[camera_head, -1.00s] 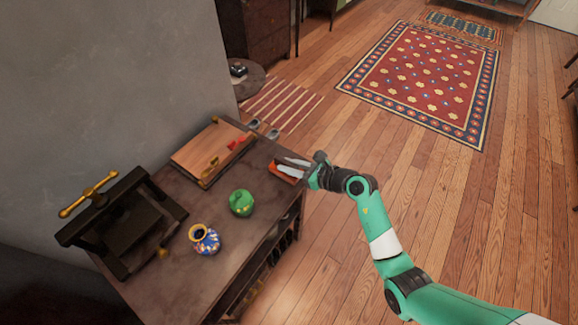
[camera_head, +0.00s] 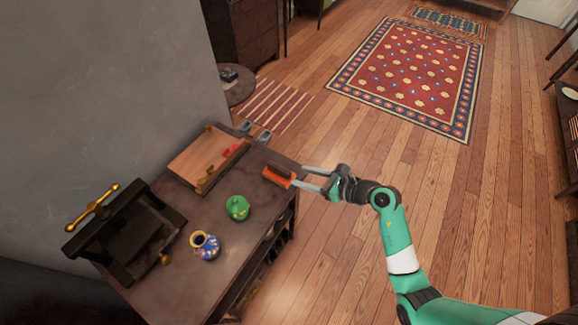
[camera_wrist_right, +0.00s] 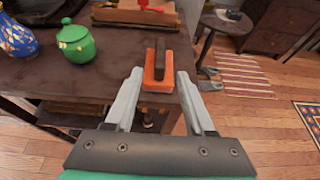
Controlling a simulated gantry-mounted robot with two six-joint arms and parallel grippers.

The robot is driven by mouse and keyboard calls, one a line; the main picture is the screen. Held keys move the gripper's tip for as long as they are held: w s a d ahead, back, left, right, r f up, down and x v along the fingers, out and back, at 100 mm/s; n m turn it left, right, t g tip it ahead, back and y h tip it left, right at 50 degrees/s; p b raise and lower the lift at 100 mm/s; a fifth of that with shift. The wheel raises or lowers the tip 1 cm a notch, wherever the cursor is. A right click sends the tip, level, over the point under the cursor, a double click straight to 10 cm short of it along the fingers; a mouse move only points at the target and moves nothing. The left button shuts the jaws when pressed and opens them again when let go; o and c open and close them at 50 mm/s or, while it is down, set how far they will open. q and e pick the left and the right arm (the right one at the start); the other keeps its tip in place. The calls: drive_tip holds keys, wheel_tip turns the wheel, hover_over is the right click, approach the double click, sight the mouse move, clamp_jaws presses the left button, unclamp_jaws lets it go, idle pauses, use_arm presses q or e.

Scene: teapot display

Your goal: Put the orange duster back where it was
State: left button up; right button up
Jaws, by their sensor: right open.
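The orange duster (camera_head: 277,178), with a dark brown top, lies on the dark table (camera_head: 185,275) at its right edge in the head view. In the right wrist view the duster (camera_wrist_right: 157,84) lies just beyond the fingertips, roughly between their lines. My right gripper (camera_head: 303,177) is open and empty, its two pale fingers pointing at the duster from the right. It also shows in the right wrist view (camera_wrist_right: 158,80). I cannot tell whether a fingertip touches the duster. My left gripper is not in view.
A green lidded pot (camera_head: 237,208) and a blue patterned vase (camera_head: 205,246) stand on the table. A wooden board (camera_head: 207,158) with small red pieces lies at the back. A black press (camera_head: 125,230) stands left. Open floor lies right of the table.

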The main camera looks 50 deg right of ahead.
drive_tip(key=v, duration=0.3)
drive_tip(key=shift+s+p, duration=0.15)
drive_tip(key=shift+p, duration=0.15)
